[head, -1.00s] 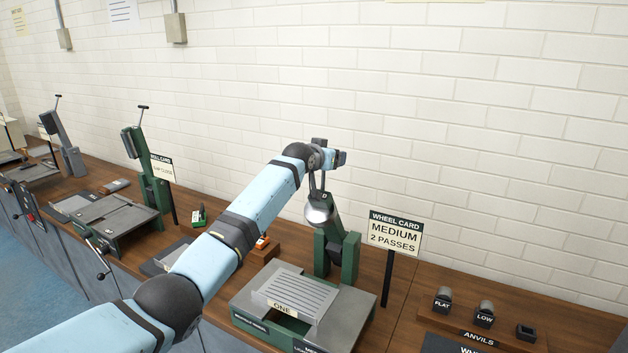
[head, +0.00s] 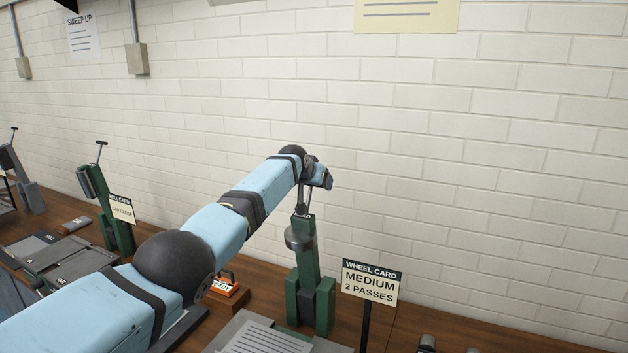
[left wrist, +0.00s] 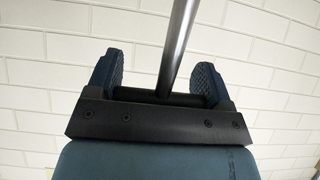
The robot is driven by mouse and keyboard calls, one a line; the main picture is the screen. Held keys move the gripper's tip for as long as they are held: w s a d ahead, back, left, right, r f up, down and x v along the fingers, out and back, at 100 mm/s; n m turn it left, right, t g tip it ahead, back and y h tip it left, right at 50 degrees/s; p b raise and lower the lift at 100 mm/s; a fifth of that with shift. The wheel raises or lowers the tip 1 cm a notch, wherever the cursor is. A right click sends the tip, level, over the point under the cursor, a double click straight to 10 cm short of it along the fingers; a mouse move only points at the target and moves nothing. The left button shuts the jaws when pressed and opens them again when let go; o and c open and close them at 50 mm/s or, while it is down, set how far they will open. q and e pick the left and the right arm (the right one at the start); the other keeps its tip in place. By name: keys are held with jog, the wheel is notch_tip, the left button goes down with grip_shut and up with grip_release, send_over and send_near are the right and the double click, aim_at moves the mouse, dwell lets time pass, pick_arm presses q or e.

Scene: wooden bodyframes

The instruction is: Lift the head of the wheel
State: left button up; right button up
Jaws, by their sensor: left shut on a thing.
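The wheel's green head (head: 306,262) stands upright between two short green posts (head: 325,303) on the bench. In the left wrist view, my left gripper (left wrist: 160,85) is shut on the dark crossbar (left wrist: 158,97) of the handle, with the steel rod (left wrist: 178,45) running up between the fingers. My right gripper is not in view.
A wheel card (head: 371,280) reading "MEDIUM 2 PASSES" stands close at right of the head. Another green machine (head: 108,210) stands farther left. The wall (head: 480,180) is behind.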

pick_arm(q)
jog(key=shift+s+f, duration=0.15)
jog(key=shift+f, duration=0.55)
jog(key=o, duration=1.2)
jog(key=shift+d, duration=0.15)
jog(key=shift+o, duration=0.4)
jog(key=shift+w, duration=0.35)
jog(key=shift+v, duration=1.25)
jog(key=b+v, duration=0.2)
jog(key=v, duration=0.9)
jog(key=shift+r, duration=0.15)
